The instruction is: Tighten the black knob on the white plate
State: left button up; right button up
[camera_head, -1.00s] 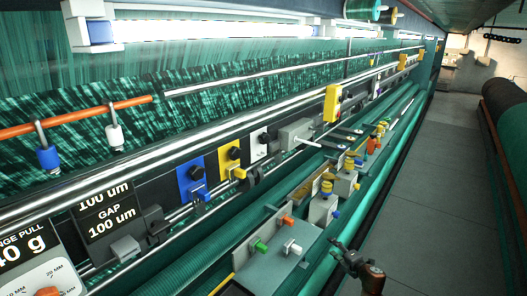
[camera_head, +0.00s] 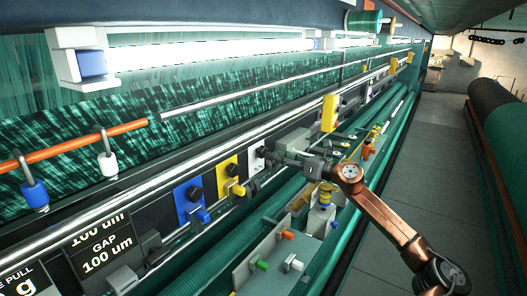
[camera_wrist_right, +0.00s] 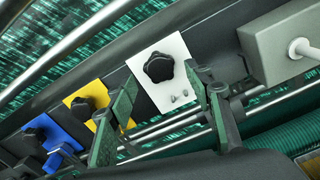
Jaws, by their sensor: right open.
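The black knob (camera_wrist_right: 158,67) sits on the white plate (camera_wrist_right: 178,96), on the dark rail of the machine. In the head view the white plate (camera_head: 257,162) shows with the knob (camera_head: 262,152) on its right side. My right gripper (camera_head: 275,156) reaches in from the right, with its fingers close to the knob. In the right wrist view my right gripper (camera_wrist_right: 165,93) is open. One finger is below and left of the knob, the other to its right. No contact with the knob shows. My left gripper is not in view.
A yellow plate (camera_head: 229,172) and a blue plate (camera_head: 190,200), each with a black knob, lie left of the white one. A grey box (camera_wrist_right: 280,45) with a white rod stands right of it. Metal rods (camera_wrist_right: 165,135) run below the plates.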

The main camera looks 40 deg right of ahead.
aim_at(265, 152)
jog(key=p+x, duration=0.2)
jog(key=x, duration=0.2)
jog(key=shift+w+a+r, duration=0.1)
jog(key=shift+w+r, duration=0.1)
jog(key=shift+w, duration=0.15)
jog(key=shift+w+a+f, duration=0.15)
jog(key=shift+w+a, duration=0.1)
jog(key=shift+w, duration=0.4)
jog(key=shift+c, duration=0.7)
jog(key=c, duration=1)
jog(key=shift+c, duration=0.2)
